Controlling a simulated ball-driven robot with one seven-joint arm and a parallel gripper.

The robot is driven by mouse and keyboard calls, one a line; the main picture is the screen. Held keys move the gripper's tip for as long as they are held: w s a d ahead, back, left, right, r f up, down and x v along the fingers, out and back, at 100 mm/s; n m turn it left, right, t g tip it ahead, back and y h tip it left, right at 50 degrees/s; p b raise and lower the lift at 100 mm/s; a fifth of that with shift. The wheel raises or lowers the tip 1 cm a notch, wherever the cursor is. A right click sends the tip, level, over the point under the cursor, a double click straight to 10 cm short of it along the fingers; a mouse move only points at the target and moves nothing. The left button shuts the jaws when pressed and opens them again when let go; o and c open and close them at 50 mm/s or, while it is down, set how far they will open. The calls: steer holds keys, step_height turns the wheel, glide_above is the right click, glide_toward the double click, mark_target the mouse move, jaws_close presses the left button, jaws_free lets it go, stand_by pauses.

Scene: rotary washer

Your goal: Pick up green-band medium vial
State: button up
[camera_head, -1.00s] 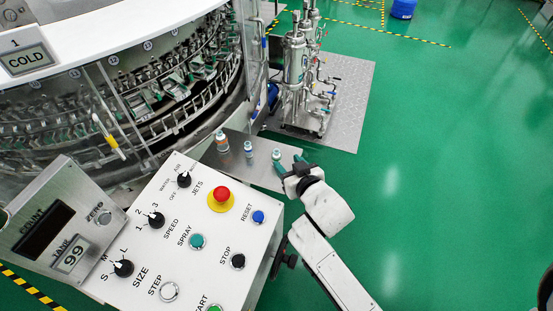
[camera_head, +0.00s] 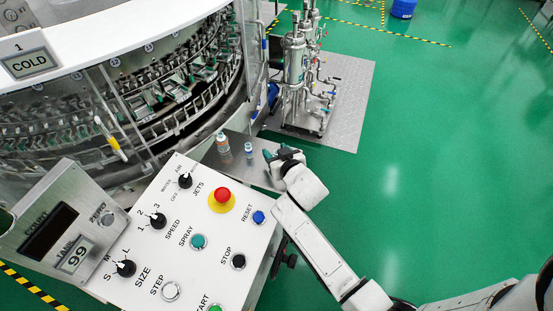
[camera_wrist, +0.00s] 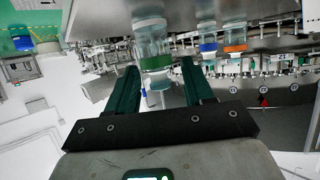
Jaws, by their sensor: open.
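The green-band medium vial (camera_wrist: 155,45) is clear glass with a green band and a pale cap. In the wrist view it appears upside down, as the whole scene does, standing on the metal shelf (camera_wrist: 105,15). My gripper (camera_wrist: 161,72) is open, its two green fingers apart, with the vial lined up in the gap at the fingertips. Visible space remains on both sides of the vial. In the head view my gripper (camera_head: 269,157) is at the shelf's right end and hides the green-band vial.
An orange-band vial (camera_head: 222,143) and a smaller blue-band vial (camera_head: 249,151) stand on the shelf to the left of my gripper. The control panel (camera_head: 200,245) is in front of the shelf, and the rotary washer (camera_head: 160,90) is behind. Green floor is clear at right.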

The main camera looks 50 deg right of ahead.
steer(key=shift+s+f, duration=0.1)
jaws_close()
stand_by(0.4)
steer(key=shift+r, duration=0.55)
steer(key=r, duration=0.3)
steer(key=shift+s, duration=0.25)
steer(key=s+d+r, duration=0.4)
steer(key=s+r, duration=0.5)
steer(key=s, duration=0.3)
steer(key=shift+s+d, duration=0.3)
steer(key=shift+d, duration=0.05)
